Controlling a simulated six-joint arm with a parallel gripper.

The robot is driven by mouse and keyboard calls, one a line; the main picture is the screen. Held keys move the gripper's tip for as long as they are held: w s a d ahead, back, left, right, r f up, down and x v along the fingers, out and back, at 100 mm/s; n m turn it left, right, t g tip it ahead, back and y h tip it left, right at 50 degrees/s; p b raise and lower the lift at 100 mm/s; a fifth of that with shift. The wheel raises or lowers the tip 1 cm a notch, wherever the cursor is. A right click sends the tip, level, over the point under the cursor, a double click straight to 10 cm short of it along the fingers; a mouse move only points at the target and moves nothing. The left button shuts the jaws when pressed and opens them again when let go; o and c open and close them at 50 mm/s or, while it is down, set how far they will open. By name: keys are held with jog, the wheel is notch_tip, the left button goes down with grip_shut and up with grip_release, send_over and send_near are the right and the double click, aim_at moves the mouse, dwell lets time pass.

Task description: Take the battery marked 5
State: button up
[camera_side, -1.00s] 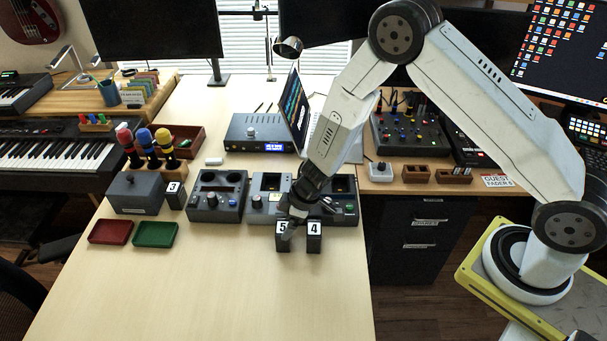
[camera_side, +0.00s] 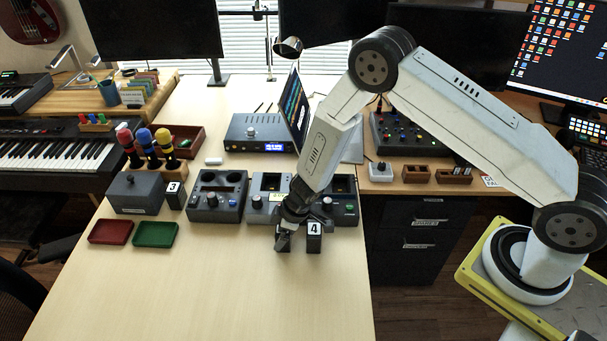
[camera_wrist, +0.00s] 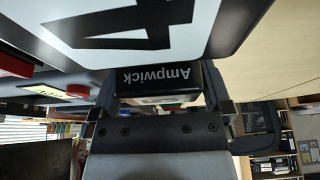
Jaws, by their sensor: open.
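The battery marked 4 (camera_side: 313,240) stands upright on the table, its white label facing the side camera. It fills the top of the wrist view (camera_wrist: 130,30), its label upside down. The battery marked 5 stood just left of it; my gripper (camera_side: 284,238) now covers that spot and its number is hidden. In the wrist view a dark block lettered "Ampwick" (camera_wrist: 160,78) lies between my fingers, which are open at its sides. It is likely the 5 battery, but no number shows on it. Contact with the fingers cannot be told.
The battery marked 3 (camera_side: 175,195) stands at the left by a grey box (camera_side: 136,193). Grey devices (camera_side: 217,196) stand in a row just behind my gripper. Red (camera_side: 110,232) and green trays (camera_side: 155,235) lie front left. The front of the table is clear.

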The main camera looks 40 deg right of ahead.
dwell(0.3)
jog(key=c, duration=1.3)
jog(key=shift+r, duration=0.25)
jog(key=shift+r, duration=4.8)
